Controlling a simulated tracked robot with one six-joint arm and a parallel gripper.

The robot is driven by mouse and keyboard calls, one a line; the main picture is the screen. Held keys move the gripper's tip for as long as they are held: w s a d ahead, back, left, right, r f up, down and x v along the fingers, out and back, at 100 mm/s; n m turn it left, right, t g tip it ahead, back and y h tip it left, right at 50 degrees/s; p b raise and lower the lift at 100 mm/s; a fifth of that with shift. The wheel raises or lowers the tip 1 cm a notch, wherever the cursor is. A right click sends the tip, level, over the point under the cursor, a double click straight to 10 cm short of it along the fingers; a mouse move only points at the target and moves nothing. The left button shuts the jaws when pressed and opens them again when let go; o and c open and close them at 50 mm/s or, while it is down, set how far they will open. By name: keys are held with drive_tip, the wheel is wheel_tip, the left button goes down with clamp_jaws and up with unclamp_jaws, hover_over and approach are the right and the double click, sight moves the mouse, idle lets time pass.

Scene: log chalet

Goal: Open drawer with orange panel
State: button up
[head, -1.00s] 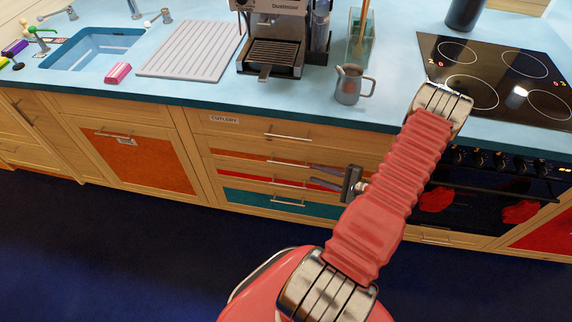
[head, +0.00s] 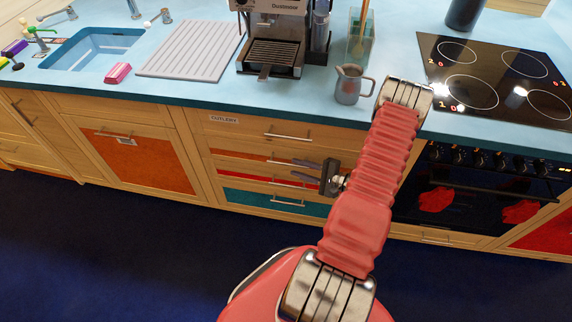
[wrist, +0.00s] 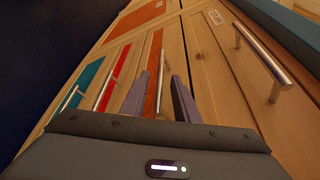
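The drawer with the orange panel (head: 235,154) is the second one down in the stack under the counter, and it looks closed. Its bar handle is partly hidden by my gripper (head: 298,170) in the head view. My gripper is open, its two dark fingers pointing at the drawer fronts near that handle. In the wrist view the orange panel (wrist: 153,70) runs up between the fingers of my gripper (wrist: 160,92), and the handle seems to lie between them. I cannot tell whether the fingers touch it.
The cutlery drawer (head: 240,126) is above; the red drawer (head: 231,172) and teal drawer (head: 245,197) are below, all closed with bar handles. An orange-panelled cabinet door (head: 150,168) is to the left, an oven (head: 450,200) to the right. The blue floor in front is clear.

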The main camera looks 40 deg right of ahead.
sight(286, 164)
drive_tip(key=shift+x, duration=2.9)
clamp_jaws()
drive_tip(key=shift+f, duration=0.1)
